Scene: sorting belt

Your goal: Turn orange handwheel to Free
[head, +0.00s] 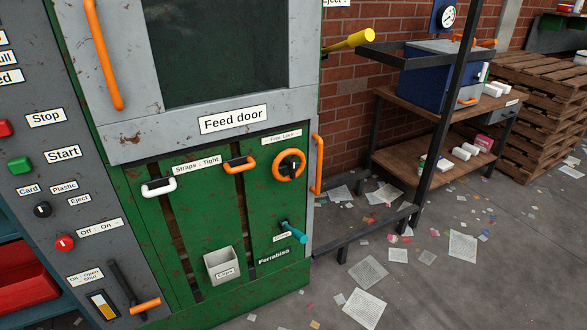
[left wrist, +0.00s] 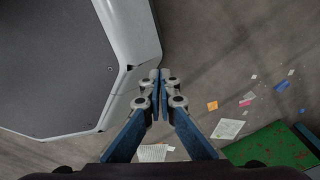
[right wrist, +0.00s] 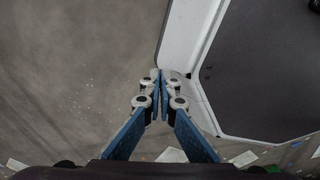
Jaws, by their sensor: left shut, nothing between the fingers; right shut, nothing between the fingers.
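The orange handwheel (head: 289,165) is a ring with a dark hub on the green front of the machine, below the feed door. A white label (head: 281,137) above it reads "Free" on the left and "Lock" on the right. A pointer on the hub is too small to read surely. My left gripper (left wrist: 159,75) shows only in its wrist view, shut and empty over the grey floor. My right gripper (right wrist: 159,75) shows only in its wrist view, also shut and empty over the floor. Neither is near the handwheel.
The feed door (head: 213,120) has an orange handle at its left. A teal lever (head: 293,232) sits below the handwheel, and an orange bar handle (head: 318,164) stands to its right. A black-framed rack and workbench (head: 430,150) stand at the right. Papers litter the floor.

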